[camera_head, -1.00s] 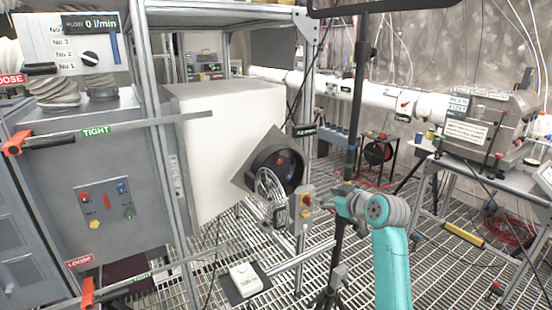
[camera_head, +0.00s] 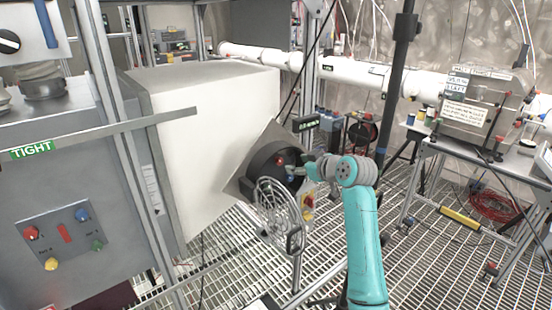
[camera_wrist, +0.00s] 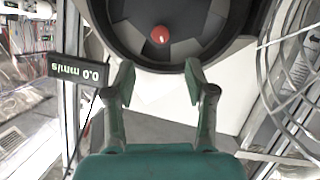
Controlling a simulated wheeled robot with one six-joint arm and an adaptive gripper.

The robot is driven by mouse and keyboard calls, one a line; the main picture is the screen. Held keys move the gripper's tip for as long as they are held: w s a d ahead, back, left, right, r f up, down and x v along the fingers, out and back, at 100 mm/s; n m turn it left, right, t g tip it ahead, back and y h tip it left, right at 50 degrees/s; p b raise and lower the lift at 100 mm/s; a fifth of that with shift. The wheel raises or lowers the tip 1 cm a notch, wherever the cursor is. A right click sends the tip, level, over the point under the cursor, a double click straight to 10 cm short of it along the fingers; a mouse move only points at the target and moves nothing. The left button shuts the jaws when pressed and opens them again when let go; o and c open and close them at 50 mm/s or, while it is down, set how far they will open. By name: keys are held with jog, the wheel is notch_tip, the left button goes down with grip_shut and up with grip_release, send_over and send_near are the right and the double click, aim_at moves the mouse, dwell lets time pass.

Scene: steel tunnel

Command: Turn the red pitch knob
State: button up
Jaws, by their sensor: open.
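In the wrist view the red knob (camera_wrist: 160,35) shows inside the dark ring, near the top of the picture. My gripper (camera_wrist: 160,72) is open and empty there, its two fingertips apart at the ring's near rim, with the knob beyond them and roughly midway between. In the head view my gripper (camera_head: 306,172) is at the right side of the housing, partly hidden by my wrist. No contact with the knob shows.
A round wire guard (camera_head: 278,210) hangs open below the housing; it also shows at right in the wrist view (camera_wrist: 295,75). A small display reading 0.0 mm/s (camera_wrist: 80,72) stands beside the ring. A control panel (camera_head: 62,235) is at left. A workbench (camera_head: 470,155) stands at right.

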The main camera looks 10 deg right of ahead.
aim_at(281, 162)
jog(key=x, duration=1)
jog(key=shift+w+a, duration=0.15)
jog(key=shift+w, duration=0.15)
grip_shut()
